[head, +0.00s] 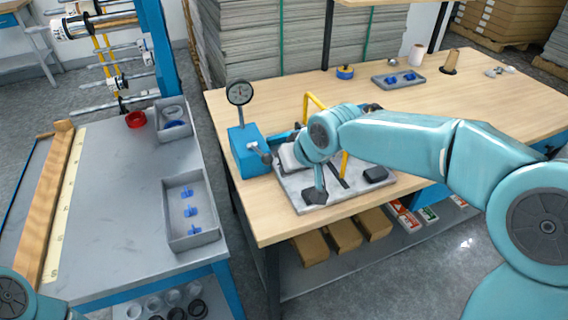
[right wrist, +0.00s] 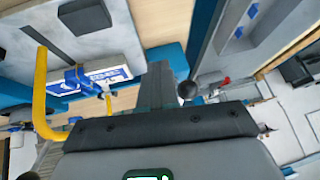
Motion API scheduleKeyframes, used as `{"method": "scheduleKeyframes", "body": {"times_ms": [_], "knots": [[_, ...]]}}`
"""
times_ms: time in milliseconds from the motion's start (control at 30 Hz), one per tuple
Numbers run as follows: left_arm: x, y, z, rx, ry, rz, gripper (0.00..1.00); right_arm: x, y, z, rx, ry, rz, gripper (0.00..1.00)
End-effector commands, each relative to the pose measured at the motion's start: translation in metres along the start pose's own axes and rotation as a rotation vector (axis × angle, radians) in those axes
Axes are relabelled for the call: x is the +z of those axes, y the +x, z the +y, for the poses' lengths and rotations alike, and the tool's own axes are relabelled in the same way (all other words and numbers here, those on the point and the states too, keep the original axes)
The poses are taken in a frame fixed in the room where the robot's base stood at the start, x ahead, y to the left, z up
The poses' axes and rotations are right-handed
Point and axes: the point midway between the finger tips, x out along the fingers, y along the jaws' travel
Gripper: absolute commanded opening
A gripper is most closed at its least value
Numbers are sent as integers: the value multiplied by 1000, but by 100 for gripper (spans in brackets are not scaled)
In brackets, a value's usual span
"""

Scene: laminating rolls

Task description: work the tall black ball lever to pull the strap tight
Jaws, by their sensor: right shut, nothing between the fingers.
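In the head view my right arm hides much of the fixture. A yellow frame (head: 345,165) rises from the grey base plate (head: 352,201). My left gripper is out of view.
On the wooden table, a grey tray (head: 378,82) with blue parts and a tape roll (head: 345,73) stand farther back. The grey bench (head: 125,200) at left holds a tray (head: 209,231) of blue clips. A floor gap separates bench and table. Cartons (head: 345,236) lie below.

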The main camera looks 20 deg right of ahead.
Motion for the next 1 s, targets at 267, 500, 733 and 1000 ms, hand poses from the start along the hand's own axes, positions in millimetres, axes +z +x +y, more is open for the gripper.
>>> {"method": "scheduleKeyframes", "body": {"times_ms": [267,500,733,1000], "knots": [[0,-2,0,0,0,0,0,1,-53,-2,0,0,8,0],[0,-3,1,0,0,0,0,4,-90,-3,-1,0,6,0],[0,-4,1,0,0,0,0,6,-100,-3,-1,0,4,0],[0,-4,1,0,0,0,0,6,-100,-2,0,0,4,0]]}}
